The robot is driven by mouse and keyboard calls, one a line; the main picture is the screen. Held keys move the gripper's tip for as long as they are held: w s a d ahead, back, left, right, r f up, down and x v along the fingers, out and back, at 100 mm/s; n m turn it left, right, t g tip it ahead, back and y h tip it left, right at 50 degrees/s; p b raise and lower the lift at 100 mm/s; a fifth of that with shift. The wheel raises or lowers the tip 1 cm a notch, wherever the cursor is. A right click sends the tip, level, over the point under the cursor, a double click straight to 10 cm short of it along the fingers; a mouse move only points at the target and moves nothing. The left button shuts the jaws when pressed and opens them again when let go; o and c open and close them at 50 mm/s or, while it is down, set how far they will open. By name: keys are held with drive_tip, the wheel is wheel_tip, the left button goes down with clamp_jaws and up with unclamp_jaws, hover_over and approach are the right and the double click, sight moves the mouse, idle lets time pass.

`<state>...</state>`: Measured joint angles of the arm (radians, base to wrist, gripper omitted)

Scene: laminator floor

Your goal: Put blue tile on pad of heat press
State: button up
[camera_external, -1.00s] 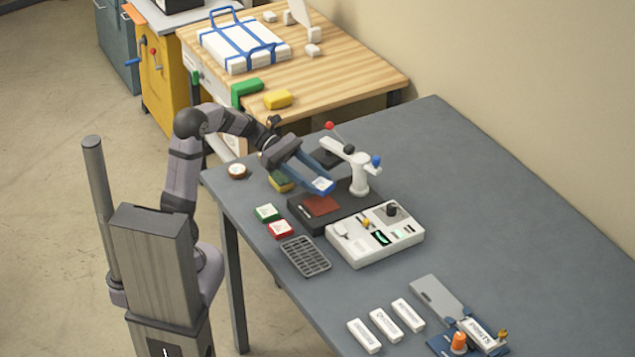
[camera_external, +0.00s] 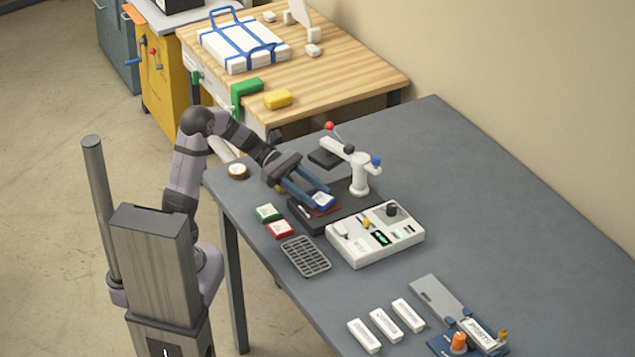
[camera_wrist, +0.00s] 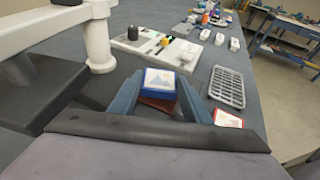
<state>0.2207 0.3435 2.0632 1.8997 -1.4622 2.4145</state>
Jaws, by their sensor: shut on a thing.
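My gripper (camera_external: 310,197) is shut on the blue tile (camera_external: 323,200), which has a white printed top. The tile is over the red-brown pad (camera_external: 325,211) of the heat press (camera_external: 358,172). In the wrist view the blue tile (camera_wrist: 159,82) sits between my fingers, with the pad (camera_wrist: 158,104) showing just below it. I cannot tell whether the tile touches the pad. The press's white post and arm stand behind the pad, with the dark upper plate (camera_external: 325,158) swung off to the back left.
A green tile (camera_external: 267,212) and a red tile (camera_external: 280,228) lie left of the press base. A dark rack (camera_external: 306,256) and a white control box (camera_external: 375,235) stand in front. White labelled blocks (camera_external: 385,324) lie at the front. The table's right side is clear.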

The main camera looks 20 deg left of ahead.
drive_tip(key=shift+f, duration=0.2)
drive_tip(key=o, duration=1.1)
drive_tip(key=shift+r, duration=0.15)
drive_tip(key=shift+r, duration=0.15)
drive_tip(key=shift+w+a, duration=0.2)
drive_tip(key=shift+a, duration=0.15)
drive_tip(key=b+v, duration=0.1)
drive_tip(key=v, duration=0.9)
drive_tip(key=shift+a+r+b, duration=0.1)
drive_tip(key=shift+a+b, duration=0.1)
drive_tip(key=shift+b, duration=0.1)
drive_tip(key=shift+w+a+r, duration=0.15)
drive_tip(key=shift+a, duration=0.25)
